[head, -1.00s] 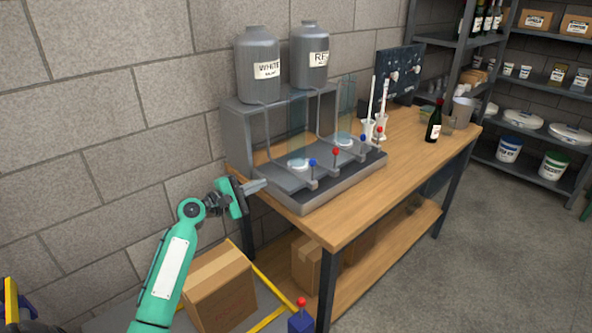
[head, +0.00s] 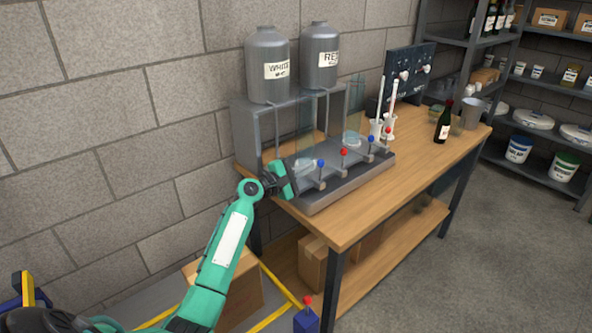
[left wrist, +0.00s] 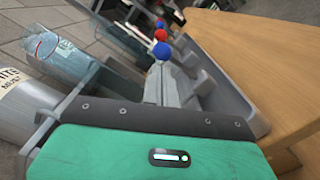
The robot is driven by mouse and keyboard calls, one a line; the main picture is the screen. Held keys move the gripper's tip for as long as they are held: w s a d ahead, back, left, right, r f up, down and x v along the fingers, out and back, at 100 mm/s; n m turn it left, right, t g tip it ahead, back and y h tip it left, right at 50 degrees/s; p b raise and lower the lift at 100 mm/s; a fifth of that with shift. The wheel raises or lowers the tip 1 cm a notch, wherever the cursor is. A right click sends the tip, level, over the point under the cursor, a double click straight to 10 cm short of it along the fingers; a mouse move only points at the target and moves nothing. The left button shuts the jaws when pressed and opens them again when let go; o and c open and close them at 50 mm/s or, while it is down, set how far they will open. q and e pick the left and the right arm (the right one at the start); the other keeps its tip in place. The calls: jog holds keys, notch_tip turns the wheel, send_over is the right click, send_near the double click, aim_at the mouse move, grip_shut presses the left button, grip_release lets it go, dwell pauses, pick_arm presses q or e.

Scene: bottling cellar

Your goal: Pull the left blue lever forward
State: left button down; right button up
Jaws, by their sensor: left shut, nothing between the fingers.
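The left blue lever (head: 320,163) is a short stem with a blue ball on the front of the grey filling station (head: 345,180). Its ball shows in the left wrist view (left wrist: 162,50), straight beyond my fingertips. My left gripper (head: 304,172) is shut and empty, just left of that lever; I cannot tell whether it touches it. The closed grey fingers (left wrist: 165,85) point at the blue ball and hide the lever's stem. A red lever (head: 343,152), another blue lever (head: 371,139) and another red lever (head: 388,130) stand in line to the right. My right gripper is not in view.
Tanks labelled WHITE (head: 268,72) and RED (head: 320,60) stand on the station's shelf. Glass cylinders (head: 306,125) stand behind the levers. The wooden table (head: 400,175) is bare in front of the station. A dark bottle (head: 443,122) stands farther right.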

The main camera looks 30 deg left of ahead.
pick_arm(q)
jog(key=shift+w+d, duration=0.1)
jog(key=shift+d, duration=0.1)
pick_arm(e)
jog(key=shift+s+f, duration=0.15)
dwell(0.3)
